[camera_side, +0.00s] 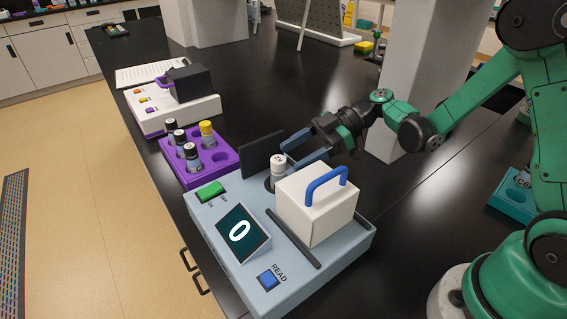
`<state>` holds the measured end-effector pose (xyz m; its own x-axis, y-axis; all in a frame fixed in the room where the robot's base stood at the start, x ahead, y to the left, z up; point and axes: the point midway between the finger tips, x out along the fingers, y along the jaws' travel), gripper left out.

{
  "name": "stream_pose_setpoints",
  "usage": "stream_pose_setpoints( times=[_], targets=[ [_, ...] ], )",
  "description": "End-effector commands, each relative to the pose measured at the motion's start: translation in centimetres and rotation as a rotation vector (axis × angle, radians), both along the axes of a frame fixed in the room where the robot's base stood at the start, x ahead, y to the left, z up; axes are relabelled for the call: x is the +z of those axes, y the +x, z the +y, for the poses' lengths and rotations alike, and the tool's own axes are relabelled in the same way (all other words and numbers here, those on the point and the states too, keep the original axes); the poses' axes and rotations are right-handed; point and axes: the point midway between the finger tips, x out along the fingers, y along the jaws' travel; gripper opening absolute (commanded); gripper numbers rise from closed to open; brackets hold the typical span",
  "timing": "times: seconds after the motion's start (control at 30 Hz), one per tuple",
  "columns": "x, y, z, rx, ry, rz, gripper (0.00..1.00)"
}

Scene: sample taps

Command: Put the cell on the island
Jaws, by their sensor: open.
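A small vial with a white cap, likely the cell (278,168), stands upright at the well of the pale blue meter (225,210); its lower part is hidden. My gripper (290,156) is open, its two blue-grey fingers reaching in from the right close beside the cap. I cannot tell whether they touch the vial. The island appears to be the black worktop (300,85) under everything. The meter's white cover (315,210) with a blue handle sits just in front of the vial. The meter's display reads 0.
A black upright plate (262,155) stands behind the vial. A purple rack (215,165) holds several capped vials to the left. A white instrument (195,107) is farther back, and a teal rack (513,198) is at right. A grey pillar (420,75) rises behind my gripper. The worktop's back middle is clear.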

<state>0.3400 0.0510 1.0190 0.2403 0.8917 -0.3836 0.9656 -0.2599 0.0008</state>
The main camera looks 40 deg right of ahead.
Motion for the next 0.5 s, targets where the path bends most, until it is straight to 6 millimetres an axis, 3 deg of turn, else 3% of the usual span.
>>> stream_pose_setpoints(
  times=[0.1, 0.2, 0.5],
  targets=[
    [0.7, -0.4, -1.7, -0.004, 0.000, 0.000, 0.64],
    [1.1, -0.6, -2.6, -0.001, 0.001, 0.000, 0.71],
    [1.2, -0.8, -2.9, 0.002, 0.001, 0.000, 0.71]
  ],
)
